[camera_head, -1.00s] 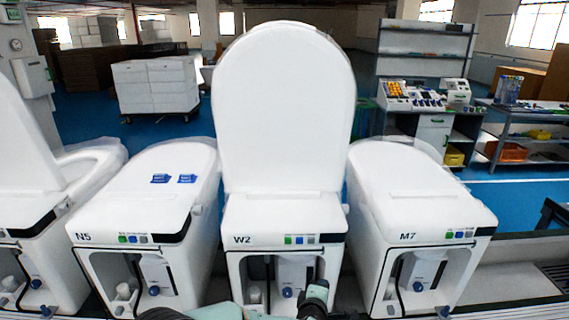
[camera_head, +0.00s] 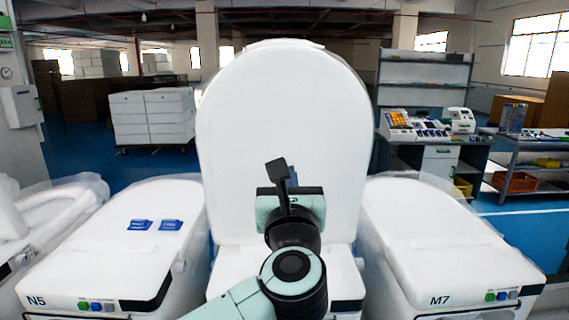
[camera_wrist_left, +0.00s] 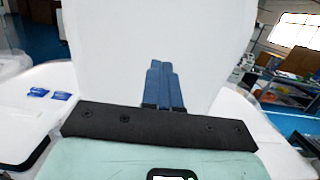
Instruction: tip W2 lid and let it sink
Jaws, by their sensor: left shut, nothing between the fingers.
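The W2 lid (camera_head: 283,110) is a large white rounded panel standing upright at the middle of the head view. It also fills the middle of the left wrist view (camera_wrist_left: 150,35). My left gripper (camera_head: 293,174) is in front of the lower middle of the lid's face. Its blue fingers (camera_wrist_left: 160,70) are shut together and empty, pointing at the lid; I cannot tell whether they touch it. My arm hides part of the W2 body (camera_head: 228,265) and its label. My right gripper is out of view.
Closed toilets N5 (camera_head: 115,240) and M7 (camera_head: 435,235) stand on either side of W2. Two blue packets (camera_head: 155,225) lie on N5. Another white toilet (camera_head: 50,215) is at the far left. Shelves and a workbench (camera_head: 435,160) are at the back right.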

